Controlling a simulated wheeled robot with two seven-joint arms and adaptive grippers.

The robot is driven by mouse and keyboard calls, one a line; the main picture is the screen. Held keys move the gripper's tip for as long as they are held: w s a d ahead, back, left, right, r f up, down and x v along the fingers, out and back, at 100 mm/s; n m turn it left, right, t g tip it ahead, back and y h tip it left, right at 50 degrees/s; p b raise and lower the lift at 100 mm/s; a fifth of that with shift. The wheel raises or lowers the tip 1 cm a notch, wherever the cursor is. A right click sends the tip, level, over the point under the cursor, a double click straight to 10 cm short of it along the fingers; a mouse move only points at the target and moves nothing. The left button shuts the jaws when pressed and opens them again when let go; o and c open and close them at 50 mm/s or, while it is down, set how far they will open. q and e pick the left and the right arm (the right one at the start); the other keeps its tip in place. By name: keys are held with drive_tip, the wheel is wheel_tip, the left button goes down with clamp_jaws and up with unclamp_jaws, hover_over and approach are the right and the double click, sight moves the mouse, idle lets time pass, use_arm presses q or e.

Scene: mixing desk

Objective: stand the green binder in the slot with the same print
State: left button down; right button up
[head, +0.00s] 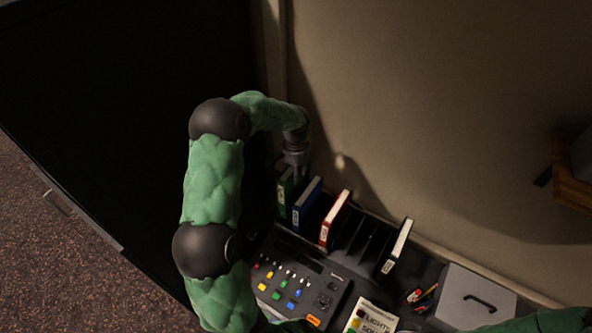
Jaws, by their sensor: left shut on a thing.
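The green binder (283,197) is upright at the left end of a row of binders in a dark rack (352,238). It has a white label low on its spine; the print is too small to read. My left gripper (296,172) is above the binder, pointing down, and shut on its upper part. I cannot tell whether the binder's bottom rests in the slot, and any slot print is not readable. My right gripper is not in view.
Empty slots lie between red and white. A mixing desk (294,284) is in front, a grey box (473,296) at right, the wall behind.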

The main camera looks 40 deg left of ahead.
sight(296, 189)
use_arm(q)
drive_tip(key=shift+f+b, duration=2.7)
drive_tip(key=shift+f, duration=2.05)
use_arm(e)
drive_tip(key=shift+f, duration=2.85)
use_arm(q)
drive_tip(key=shift+f, duration=0.25)
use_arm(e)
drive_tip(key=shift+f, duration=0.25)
use_arm(q)
drive_tip(key=c, duration=0.6)
unclamp_jaws()
wheel_tip(296, 189, up, 12)
